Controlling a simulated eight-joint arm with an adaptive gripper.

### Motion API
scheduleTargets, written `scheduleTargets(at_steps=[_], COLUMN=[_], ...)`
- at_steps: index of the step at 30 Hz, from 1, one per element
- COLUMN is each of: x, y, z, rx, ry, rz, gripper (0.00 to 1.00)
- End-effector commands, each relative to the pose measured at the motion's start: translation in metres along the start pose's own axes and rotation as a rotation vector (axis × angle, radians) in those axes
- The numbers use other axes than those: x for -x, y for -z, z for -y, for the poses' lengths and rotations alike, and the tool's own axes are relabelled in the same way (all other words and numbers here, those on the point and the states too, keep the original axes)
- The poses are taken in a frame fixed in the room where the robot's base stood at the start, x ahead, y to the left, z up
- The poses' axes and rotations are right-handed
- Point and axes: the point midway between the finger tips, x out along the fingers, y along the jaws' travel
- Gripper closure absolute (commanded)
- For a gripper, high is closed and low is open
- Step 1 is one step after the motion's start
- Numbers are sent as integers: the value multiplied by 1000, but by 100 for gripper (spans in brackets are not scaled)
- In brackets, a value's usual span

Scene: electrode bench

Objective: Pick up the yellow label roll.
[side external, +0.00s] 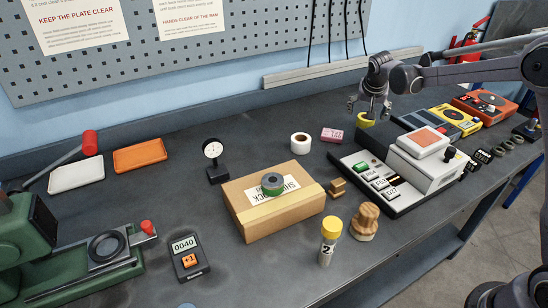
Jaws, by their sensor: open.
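The yellow label roll (365,122) is a small yellow ring on the dark bench, toward the back right, beside the white and grey instrument. My gripper (368,111) points down right at the roll, with its fingers spread to either side and its middle over the roll's top. The gripper covers part of the roll. I cannot tell whether the fingers touch it.
The instrument (427,165) is close in front and to the right. A cardboard box (273,208) with a green roll (272,184) lies further left. Yellow (455,119) and orange (484,106) devices stand right.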

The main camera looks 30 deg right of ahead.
Motion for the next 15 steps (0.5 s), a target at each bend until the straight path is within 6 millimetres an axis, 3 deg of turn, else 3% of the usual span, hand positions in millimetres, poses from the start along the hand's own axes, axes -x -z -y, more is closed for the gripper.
scheduleTargets(at_steps=[7, 15], x=[-17, -51], y=[3, 10], z=[-2, -5], rx=[0, 1], ry=[0, 1], rz=[0, 0], gripper=[18, 18])
